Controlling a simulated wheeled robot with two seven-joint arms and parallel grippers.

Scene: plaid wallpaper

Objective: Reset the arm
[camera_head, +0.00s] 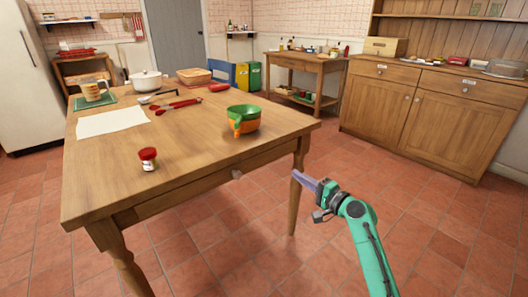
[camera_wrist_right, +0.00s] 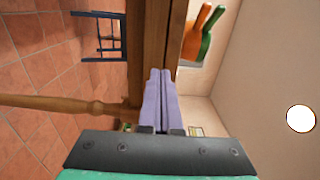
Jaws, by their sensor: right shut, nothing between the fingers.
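My right gripper (camera_head: 304,181) is at the right of the table in the head view, at the end of my green arm. It is apart from the table and beside its front right corner. Its purple fingers are shut and empty; they also show in the right wrist view (camera_wrist_right: 161,75), where the picture lies on its side. My left gripper is not in view.
The wooden table (camera_head: 110,185) bears a green and orange bowl (camera_head: 246,122), a small red-lidded jar (camera_head: 148,159), a white sheet (camera_head: 111,121), a white pot (camera_head: 146,81) and red-handled tools (camera_head: 178,105). A wooden cabinet (camera_head: 425,110) stands back right. Tiled floor around my arm is clear.

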